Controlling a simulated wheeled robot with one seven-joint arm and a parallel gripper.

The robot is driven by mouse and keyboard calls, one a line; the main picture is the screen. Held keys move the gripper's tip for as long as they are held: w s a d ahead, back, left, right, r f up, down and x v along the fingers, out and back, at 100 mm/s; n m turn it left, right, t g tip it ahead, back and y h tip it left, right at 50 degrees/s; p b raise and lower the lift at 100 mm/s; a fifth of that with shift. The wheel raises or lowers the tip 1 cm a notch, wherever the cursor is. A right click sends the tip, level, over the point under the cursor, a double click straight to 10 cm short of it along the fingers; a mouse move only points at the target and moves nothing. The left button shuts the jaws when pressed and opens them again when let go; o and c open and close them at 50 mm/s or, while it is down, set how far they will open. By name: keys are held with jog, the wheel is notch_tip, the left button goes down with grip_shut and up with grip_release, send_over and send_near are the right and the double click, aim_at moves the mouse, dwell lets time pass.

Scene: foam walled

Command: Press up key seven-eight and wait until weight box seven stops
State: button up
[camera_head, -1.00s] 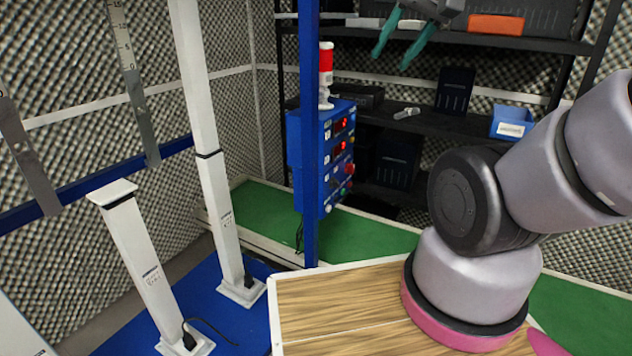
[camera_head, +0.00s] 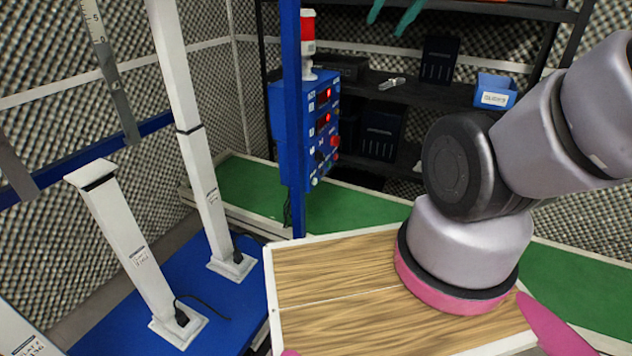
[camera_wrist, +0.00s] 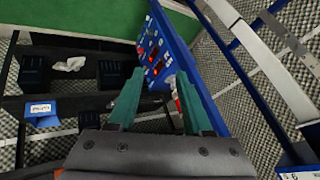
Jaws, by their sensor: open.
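The blue control box (camera_head: 331,128) hangs behind a blue post in the head view, with lit red displays and small knobs or buttons on its front. It also shows upside down in the wrist view (camera_wrist: 186,48), beyond my fingers. Key labels are too small to read. My gripper (camera_head: 391,12) is at the top edge of the head view, only its teal fingertips showing. In the wrist view my gripper (camera_wrist: 160,100) is open and empty, apart from the box. Two white columns (camera_head: 127,228) (camera_head: 186,100) stand at left; I cannot tell which thing is weight box seven.
A red and white signal light (camera_head: 308,38) stands on the control box. The blue post (camera_head: 292,130) partly covers the box. Black shelves (camera_head: 420,98) with a blue bin (camera_head: 494,92) stand behind. A wooden top (camera_head: 325,275) lies in front. Metal rulers (camera_head: 108,75) hang at left.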

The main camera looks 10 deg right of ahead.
grip_shut()
dwell(1.9)
